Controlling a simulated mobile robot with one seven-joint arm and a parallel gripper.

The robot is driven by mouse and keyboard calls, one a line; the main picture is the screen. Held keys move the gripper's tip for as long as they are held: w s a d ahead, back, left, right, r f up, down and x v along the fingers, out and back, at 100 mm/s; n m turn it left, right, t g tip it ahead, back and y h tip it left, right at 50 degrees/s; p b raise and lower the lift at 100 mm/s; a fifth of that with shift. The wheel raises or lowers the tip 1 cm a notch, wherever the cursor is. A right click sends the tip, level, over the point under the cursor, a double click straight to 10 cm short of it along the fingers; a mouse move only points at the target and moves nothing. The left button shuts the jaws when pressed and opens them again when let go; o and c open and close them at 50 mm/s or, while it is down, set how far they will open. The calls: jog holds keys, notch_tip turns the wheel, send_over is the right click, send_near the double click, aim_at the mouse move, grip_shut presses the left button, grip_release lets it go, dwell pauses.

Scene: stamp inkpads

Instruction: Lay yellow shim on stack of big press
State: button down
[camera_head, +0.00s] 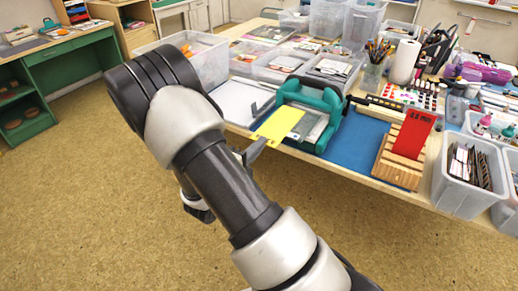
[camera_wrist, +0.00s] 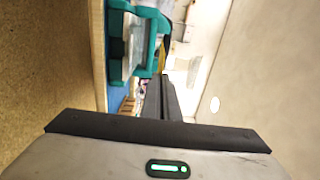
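The yellow shim (camera_head: 278,124) is a flat, thin plate with a small tab at its near end. My gripper (camera_head: 256,148) is shut on that end and holds the shim out flat, off the table. The big press (camera_head: 326,98) is teal and stands on the blue mat; it also shows in the wrist view (camera_wrist: 152,32). Its stack (camera_head: 314,128) shows as a grey plate, partly hidden behind the shim. The shim overlaps the press's front left in the head view. In the wrist view my gripper's fingers (camera_wrist: 160,92) are together, with a thin yellow edge beyond them.
A white tray (camera_head: 236,101) lies left of the press. Clear bins stand behind and at right. The table's front edge is near my gripper.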

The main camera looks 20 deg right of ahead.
aim_at(275, 128)
jog(key=shift+r, duration=0.1)
jog(key=x, duration=0.3)
jog(key=p+x, duration=0.1)
jog(key=x, duration=0.6)
jog(key=shift+f, duration=0.3)
jog(key=shift+a+f, duration=0.1)
jog(key=shift+f, duration=0.65)
jog(key=shift+f, duration=0.3)
jog(key=shift+w, duration=0.1)
